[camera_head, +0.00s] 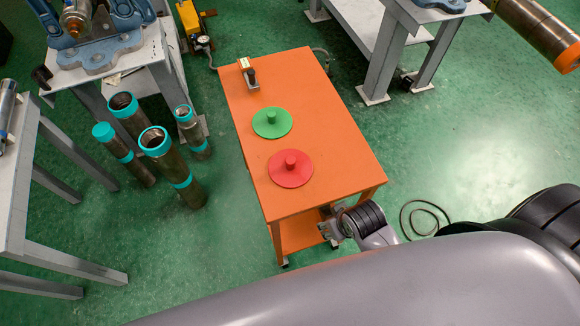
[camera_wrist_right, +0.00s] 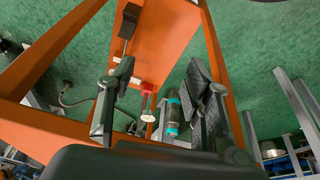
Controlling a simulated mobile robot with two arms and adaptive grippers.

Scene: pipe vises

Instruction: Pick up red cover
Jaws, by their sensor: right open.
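The red cover (camera_head: 290,167) is a flat round disc with a short upright knob, lying on the near part of the orange table (camera_head: 330,130). A similar green cover (camera_head: 271,123) lies just beyond it. My right gripper (camera_head: 331,226) is at the table's near edge, apart from the red cover and seemingly lower than the tabletop. In the right wrist view its two dark fingers (camera_wrist_right: 158,95) are spread with nothing held between them, and the table's orange frame and underside show beyond. The red cover is not recognisable in that view. My left gripper is not in view.
A small device (camera_head: 248,73) stands at the table's far left corner. Several pipes with teal ends (camera_head: 175,168) stand on the floor to the left, beside a grey vise bench (camera_head: 150,60). A hose (camera_head: 425,217) lies on the floor at right. The tabletop's right side is clear.

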